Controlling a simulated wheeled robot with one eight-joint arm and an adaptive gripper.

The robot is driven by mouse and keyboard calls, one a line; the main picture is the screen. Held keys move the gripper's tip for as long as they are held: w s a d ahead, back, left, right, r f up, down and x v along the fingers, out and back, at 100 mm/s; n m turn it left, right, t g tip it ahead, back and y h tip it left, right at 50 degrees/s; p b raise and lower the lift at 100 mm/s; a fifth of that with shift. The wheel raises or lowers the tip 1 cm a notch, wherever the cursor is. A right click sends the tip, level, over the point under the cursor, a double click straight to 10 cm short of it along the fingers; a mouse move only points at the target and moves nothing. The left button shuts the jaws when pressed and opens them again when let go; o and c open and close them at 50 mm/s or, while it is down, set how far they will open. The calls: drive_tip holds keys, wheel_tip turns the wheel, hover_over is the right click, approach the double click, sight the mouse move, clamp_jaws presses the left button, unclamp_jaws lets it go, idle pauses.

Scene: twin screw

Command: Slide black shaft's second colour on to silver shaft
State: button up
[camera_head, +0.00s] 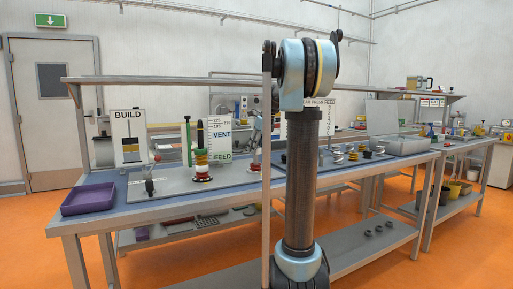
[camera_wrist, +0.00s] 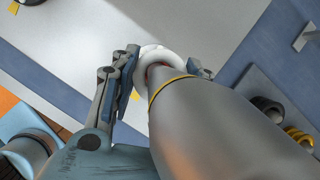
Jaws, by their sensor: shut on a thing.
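In the wrist view, my gripper (camera_wrist: 163,66) has a finger on each side of a pale ring-shaped piece (camera_wrist: 157,52) and is shut on it. A large grey cylinder (camera_wrist: 215,130) with a thin yellow band covers much of the ring; I cannot tell whether it is the silver shaft. A red piece (camera_head: 254,166) shows at the foot of another upright, mostly hidden by a post. I cannot tell which shaft is black.
A purple tray (camera_head: 89,199) sits at the bench's left end. A BUILD sign (camera_head: 129,138) and a VENT/FEED sign (camera_head: 220,134) stand behind the grey board (camera_head: 170,182). Several coil-shaped pieces (camera_head: 350,154) and a grey bin (camera_head: 403,146) are to the right.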

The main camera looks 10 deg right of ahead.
drive_tip(key=shift+f, duration=0.9)
drive_tip(key=o, duration=1.1)
drive_tip(key=shift+o, duration=0.2)
drive_tip(key=shift+r, duration=0.1)
drive_tip(key=v, duration=1.1)
drive_tip(key=shift+s+r, duration=0.15)
drive_tip(key=shift+r, duration=0.2)
drive_tip(key=shift+d, duration=0.15)
